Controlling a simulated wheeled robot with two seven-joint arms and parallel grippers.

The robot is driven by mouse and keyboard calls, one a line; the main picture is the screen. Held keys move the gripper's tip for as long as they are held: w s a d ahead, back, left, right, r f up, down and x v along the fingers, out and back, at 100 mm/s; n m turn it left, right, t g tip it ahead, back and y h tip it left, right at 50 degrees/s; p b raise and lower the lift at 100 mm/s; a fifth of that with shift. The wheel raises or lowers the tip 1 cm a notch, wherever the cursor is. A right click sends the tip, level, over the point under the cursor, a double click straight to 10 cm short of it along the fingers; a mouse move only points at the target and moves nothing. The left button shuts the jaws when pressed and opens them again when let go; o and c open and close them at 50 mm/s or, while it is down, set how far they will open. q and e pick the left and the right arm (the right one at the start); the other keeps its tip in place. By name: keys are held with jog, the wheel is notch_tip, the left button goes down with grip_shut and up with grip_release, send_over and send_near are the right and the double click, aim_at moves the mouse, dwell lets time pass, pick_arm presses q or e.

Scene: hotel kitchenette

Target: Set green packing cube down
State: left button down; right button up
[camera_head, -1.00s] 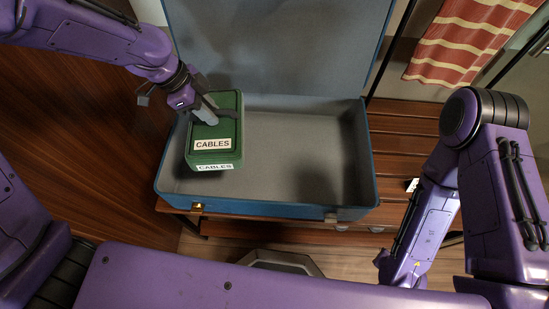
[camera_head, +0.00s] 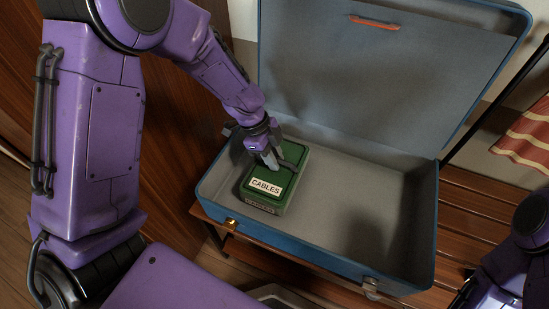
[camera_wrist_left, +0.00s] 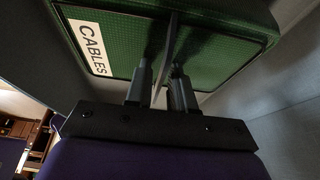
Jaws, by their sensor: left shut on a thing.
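The green packing cube (camera_head: 285,183) carries a white label reading CABLES. It is inside the left part of the open blue suitcase (camera_head: 322,252), label side up; I cannot tell if it touches the suitcase floor. My left gripper (camera_head: 274,166) is shut on the cube from above. In the left wrist view the cube (camera_wrist_left: 118,52) fills the top, and the gripper's fingers (camera_wrist_left: 160,85) close on a thin strap or handle on its face. My right gripper is not in view; only part of my right arm shows at the lower right.
The suitcase lid (camera_head: 385,75) stands open at the back. The suitcase's right half is empty. It rests on a slatted wooden rack (camera_head: 470,215). A red striped cloth (camera_head: 528,140) hangs at the right.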

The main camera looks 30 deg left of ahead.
pick_arm(q)
jog(key=c, duration=1)
grip_release()
jog(key=shift+o, duration=0.2)
jog(key=shift+r, duration=0.2)
jog(key=p+v, duration=0.3)
jog(key=v, duration=0.8)
jog(key=shift+a+r, duration=0.2)
jog(key=shift+r, duration=0.15)
jog(key=shift+s, duration=0.1)
